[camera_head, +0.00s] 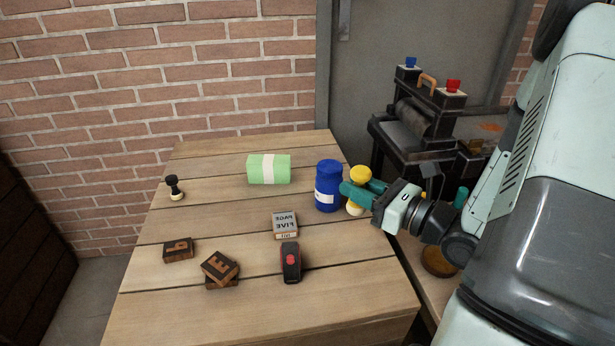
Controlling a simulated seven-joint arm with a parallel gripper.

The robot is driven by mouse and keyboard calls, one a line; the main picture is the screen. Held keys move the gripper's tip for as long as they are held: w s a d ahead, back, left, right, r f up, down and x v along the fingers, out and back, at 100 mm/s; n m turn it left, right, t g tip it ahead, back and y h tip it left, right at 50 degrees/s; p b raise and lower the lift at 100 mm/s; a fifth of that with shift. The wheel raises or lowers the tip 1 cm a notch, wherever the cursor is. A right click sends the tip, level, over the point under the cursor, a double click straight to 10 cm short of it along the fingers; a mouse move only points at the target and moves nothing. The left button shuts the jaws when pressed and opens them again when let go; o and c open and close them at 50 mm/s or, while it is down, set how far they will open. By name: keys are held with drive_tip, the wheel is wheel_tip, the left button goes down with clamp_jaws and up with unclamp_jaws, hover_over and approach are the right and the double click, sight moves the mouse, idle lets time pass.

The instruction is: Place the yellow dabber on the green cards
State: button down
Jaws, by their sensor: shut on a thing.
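The yellow dabber (360,174) has a round yellow top, and a paler lower end shows below my fingers. It is upright or nearly so at the right edge of the table. My gripper (357,190) reaches in from the right with its teal fingers shut on the dabber's middle, which they hide. I cannot tell whether the dabber's base touches the table. The green cards (282,168), a light green bundle with a white band, lie at the back middle of the table, to the left of my gripper.
A blue jar (328,187) stands close left of the dabber, between it and the cards. A lettered block (285,224), a black-and-red tool (291,262), wooden letter blocks (220,267) and a stamp (174,188) lie elsewhere. A press (430,120) stands behind right.

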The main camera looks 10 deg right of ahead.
wheel_tip(320, 180, up, 12)
drive_tip(key=shift+f, duration=0.1)
drive_tip(key=shift+w, duration=0.55)
drive_tip(key=w+a+n+g+y, duration=0.3)
drive_tip(key=w+a+g, duration=0.15)
drive_tip(key=w, duration=1.05)
drive_tip(key=n+g+y, duration=0.2)
hover_over(268, 159)
wheel_tip(268, 159, down, 10)
drive_tip(key=f, duration=0.1)
drive_tip(key=shift+f+n, duration=0.3)
drive_tip(key=shift+f, duration=1.6)
